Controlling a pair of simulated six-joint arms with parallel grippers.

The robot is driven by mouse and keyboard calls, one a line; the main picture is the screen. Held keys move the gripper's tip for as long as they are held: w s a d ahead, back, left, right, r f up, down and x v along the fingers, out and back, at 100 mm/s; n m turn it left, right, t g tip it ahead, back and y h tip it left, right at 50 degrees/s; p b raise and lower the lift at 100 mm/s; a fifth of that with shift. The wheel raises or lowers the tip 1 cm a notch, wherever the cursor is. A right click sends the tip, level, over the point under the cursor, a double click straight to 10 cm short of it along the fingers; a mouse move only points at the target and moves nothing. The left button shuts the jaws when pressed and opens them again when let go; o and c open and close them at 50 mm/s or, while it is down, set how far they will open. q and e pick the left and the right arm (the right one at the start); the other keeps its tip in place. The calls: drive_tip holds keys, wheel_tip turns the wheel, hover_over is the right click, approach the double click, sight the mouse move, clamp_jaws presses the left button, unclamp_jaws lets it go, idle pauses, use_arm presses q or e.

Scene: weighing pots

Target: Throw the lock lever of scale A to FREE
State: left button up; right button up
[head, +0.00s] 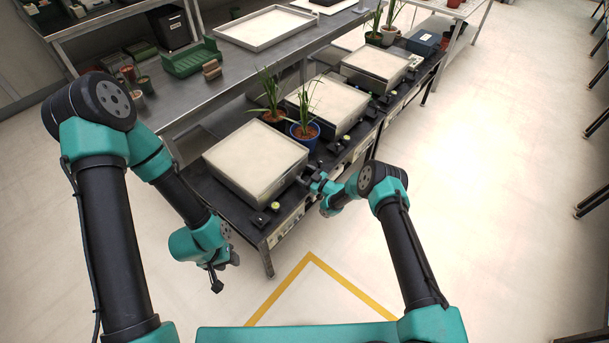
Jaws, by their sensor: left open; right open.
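Several flat, square-topped scales stand in a row on a dark bench. The nearest scale (256,158) has an empty pale top; a middle scale (328,105) and a farther scale (375,66) stand behind it. Small dark controls (260,219) sit on the bench edge in front of the nearest scale. The scale letters and lock lever positions are too small to read. My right gripper (313,178) is open at the nearest scale's right front corner, over the bench edge; contact is unclear. My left gripper (226,277) is open and empty, hanging in front of the bench.
A blue pot (304,136) and a dark pot (272,117) with plants stand between the nearest and middle scales. A steel table (190,95) behind holds a green rack (190,58) and a white tray (264,28). The floor right of the bench is clear.

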drive_tip(key=shift+w+a, duration=0.1)
drive_tip(key=c, duration=1)
